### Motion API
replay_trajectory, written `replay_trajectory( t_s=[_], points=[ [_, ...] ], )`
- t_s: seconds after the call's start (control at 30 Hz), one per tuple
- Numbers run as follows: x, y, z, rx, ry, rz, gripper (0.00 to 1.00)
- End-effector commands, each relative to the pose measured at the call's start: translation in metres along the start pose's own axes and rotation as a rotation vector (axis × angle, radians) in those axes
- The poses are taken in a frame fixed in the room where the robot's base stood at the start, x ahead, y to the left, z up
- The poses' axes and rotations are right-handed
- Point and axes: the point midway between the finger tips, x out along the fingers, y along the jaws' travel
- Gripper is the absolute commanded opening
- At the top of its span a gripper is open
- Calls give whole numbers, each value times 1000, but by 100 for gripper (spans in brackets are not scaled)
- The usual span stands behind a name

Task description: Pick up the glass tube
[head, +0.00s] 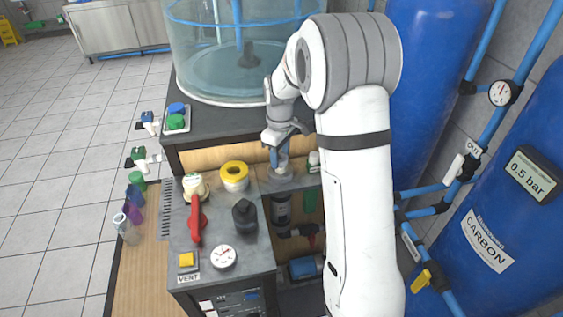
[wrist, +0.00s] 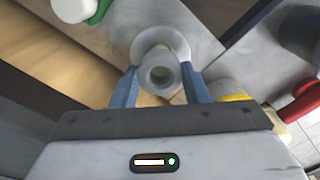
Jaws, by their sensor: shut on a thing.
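The glass tube (wrist: 160,76) shows end-on in the wrist view as a pale grey cylinder with a round opening. My gripper (wrist: 160,88) has its two blue fingers on either side of the tube and is shut on it. A round, pale flange (wrist: 147,38) lies just beyond the tube. I cannot tell whether the tube still touches it. In the head view my gripper (head: 280,158) points down over the round pale base (head: 280,174) at the counter's back right edge. The tube is mostly hidden there by the fingers.
A yellow-ringed cap (head: 234,174), a red lever (head: 196,222), a black knob (head: 245,213) and a gauge (head: 223,257) stand on the grey counter left of my gripper. A white and green bottle (head: 313,160) is close on the right. A large clear tank (head: 235,65) stands behind.

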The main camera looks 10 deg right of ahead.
Motion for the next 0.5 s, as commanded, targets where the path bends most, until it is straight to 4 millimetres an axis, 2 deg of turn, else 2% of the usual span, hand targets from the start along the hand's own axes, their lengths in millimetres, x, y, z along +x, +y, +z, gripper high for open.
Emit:
replay_trajectory(
  t_s=[0.5],
  points=[
    [-103,1,0,1,4,4,28]
  ],
)
